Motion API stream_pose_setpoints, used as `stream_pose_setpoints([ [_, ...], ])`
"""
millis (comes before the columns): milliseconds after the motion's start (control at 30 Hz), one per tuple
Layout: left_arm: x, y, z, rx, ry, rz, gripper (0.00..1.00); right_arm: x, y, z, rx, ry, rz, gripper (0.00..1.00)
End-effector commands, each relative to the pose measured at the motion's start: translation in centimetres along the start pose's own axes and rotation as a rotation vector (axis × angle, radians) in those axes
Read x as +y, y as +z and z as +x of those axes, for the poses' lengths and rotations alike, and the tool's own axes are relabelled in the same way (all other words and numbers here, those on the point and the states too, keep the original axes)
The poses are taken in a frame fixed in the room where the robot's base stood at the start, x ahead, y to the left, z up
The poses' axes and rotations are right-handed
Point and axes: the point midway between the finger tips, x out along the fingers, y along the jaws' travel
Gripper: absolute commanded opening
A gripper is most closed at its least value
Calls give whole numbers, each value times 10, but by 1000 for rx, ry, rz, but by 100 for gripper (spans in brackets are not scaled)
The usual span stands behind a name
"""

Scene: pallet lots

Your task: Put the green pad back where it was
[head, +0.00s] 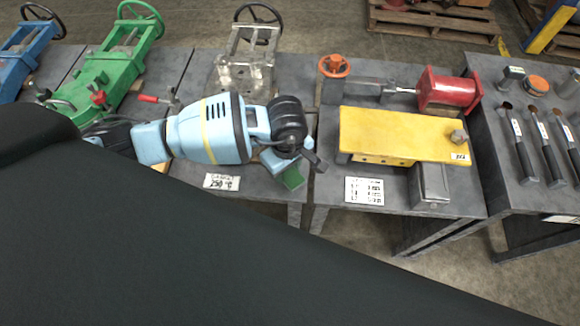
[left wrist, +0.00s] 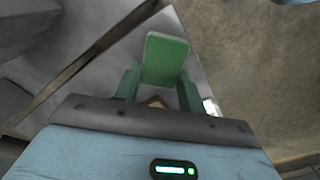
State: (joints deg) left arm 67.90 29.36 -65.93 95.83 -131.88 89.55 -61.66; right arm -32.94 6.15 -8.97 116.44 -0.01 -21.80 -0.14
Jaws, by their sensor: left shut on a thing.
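The green pad (head: 292,178) is a small flat green piece, partly covered by my left gripper (head: 285,163) in the head view. In the left wrist view the pad (left wrist: 165,58) shows as a green rectangle between the two greenish fingers of my left gripper (left wrist: 159,86). The left gripper is shut on the pad and holds it near the front edge of the middle table (head: 260,188), right of a white label card (head: 222,182). I cannot tell whether the pad touches the table. My right gripper is not in view.
On the table to the right are a yellow plate (head: 395,135), a red vise part (head: 447,92) and another label card (head: 364,191). A grey vise (head: 246,66) stands behind my left arm. A green vise (head: 112,68) is at left. A gap separates the tables.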

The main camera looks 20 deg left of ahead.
Motion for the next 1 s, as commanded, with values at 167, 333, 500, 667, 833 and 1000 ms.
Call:
stream_pose_setpoints([
  [167,16,-11,2,0,0,-1,19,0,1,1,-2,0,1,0],
  [333,18,-13,2,0,0,1,19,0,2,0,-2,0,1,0],
  [500,17,-12,11,-1,-2,-1,19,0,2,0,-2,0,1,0],
  [667,17,-11,32,-2,-3,-1,19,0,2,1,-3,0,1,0],
  [833,18,-12,38,1,0,0,19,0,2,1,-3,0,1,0],
  [1000,17,-12,38,1,-1,0,19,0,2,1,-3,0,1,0],
])
